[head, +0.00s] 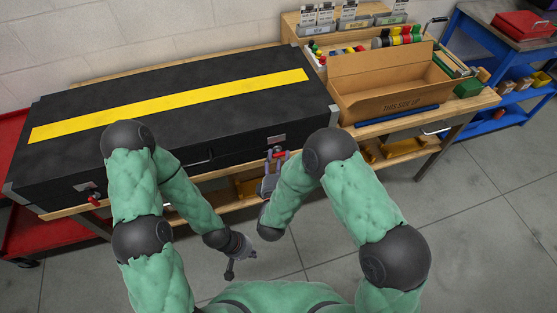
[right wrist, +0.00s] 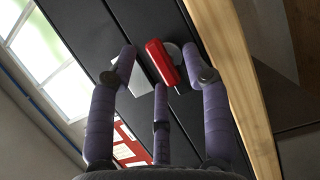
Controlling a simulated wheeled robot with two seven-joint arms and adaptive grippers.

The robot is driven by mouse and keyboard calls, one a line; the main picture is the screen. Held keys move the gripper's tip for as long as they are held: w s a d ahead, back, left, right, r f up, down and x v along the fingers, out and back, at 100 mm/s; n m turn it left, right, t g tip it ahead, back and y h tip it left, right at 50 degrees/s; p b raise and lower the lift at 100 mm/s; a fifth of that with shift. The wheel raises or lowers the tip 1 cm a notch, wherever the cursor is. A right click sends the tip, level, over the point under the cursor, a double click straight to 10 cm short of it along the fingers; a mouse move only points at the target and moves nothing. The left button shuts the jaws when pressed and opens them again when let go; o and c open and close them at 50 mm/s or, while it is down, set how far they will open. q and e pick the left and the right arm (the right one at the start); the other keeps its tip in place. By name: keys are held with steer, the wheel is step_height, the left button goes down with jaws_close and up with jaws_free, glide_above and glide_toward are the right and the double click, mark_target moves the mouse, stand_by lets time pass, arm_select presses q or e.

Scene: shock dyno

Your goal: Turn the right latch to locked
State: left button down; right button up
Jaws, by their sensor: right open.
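The large black case (head: 60,110) with a yellow stripe lies closed on the workbench. Its right latch (head: 278,153) has a red handle on the front face near the right end. In the right wrist view the red handle (right wrist: 160,62) lies at a slant beside a pale metal plate. My right gripper (head: 272,172) is at this latch, open, with its purple fingers (right wrist: 158,72) spread on both sides of the handle; I cannot tell whether they touch it. My left gripper (head: 236,262) hangs low over the floor, away from the case; its finger opening is unclear.
The left latch (head: 94,200), also red, is at the case's left front. An open cardboard box (head: 385,103) stands right of the case on the wooden bench (head: 470,107). A blue cart (head: 500,45) stands at far right and a red one (head: 40,235) at left. The floor ahead is clear.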

jaws_close()
